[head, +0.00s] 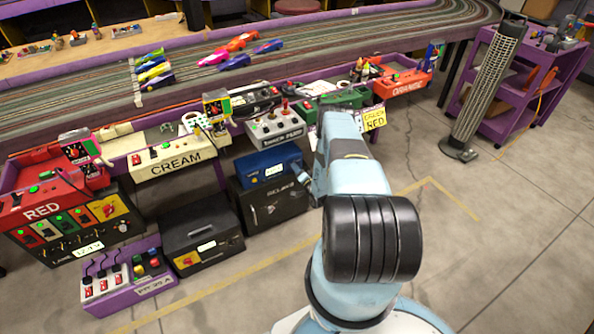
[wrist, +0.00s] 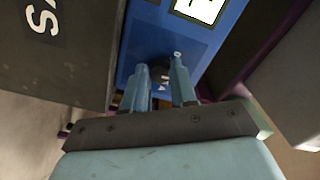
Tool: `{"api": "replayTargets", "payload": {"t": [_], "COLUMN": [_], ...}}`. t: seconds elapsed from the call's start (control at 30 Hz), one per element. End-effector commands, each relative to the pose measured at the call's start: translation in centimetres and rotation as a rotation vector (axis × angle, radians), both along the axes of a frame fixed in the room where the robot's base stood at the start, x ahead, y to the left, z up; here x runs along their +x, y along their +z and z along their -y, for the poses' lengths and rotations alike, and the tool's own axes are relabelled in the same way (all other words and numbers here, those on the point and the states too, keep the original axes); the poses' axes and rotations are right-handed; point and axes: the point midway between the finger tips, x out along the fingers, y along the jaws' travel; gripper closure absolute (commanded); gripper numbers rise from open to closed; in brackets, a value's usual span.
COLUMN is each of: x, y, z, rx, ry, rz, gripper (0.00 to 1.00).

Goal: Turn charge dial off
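The charge dial (wrist: 160,72) is a small dark round knob on the face of a blue box, with small white marks around it in the wrist view. The blue box (head: 268,167) sits on a dark case below the track table. My gripper (head: 303,172) is at the right end of the blue box in the head view. In the wrist view, the two fingers of my gripper (wrist: 160,75) stand apart, one on each side of the dial. I cannot tell whether they touch it. The dial is not visible in the head view.
The dark case (head: 268,206) is under the blue box. A grey control box (head: 275,123) is above it, and a black box (head: 201,237) stands to the left. A yellow card (head: 374,119) hangs near my arm. The floor (head: 470,260) to the right is clear.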

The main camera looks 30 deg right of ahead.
Motion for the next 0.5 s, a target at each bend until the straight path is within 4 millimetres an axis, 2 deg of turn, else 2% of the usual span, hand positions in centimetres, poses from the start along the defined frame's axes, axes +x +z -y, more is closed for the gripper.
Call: {"api": "replayTargets", "payload": {"t": [0.03,0.2,0.5], "x": [-0.03,-0.05,-0.07], "y": [-0.05,-0.08,-0.12], "z": [0.08,0.1,0.14], "rx": [0.0,-0.001,-0.03], "ry": [-0.001,-0.001,-0.002], "rz": [-0.002,-0.003,-0.002], "gripper": [0.85,1.0,1.0]}}
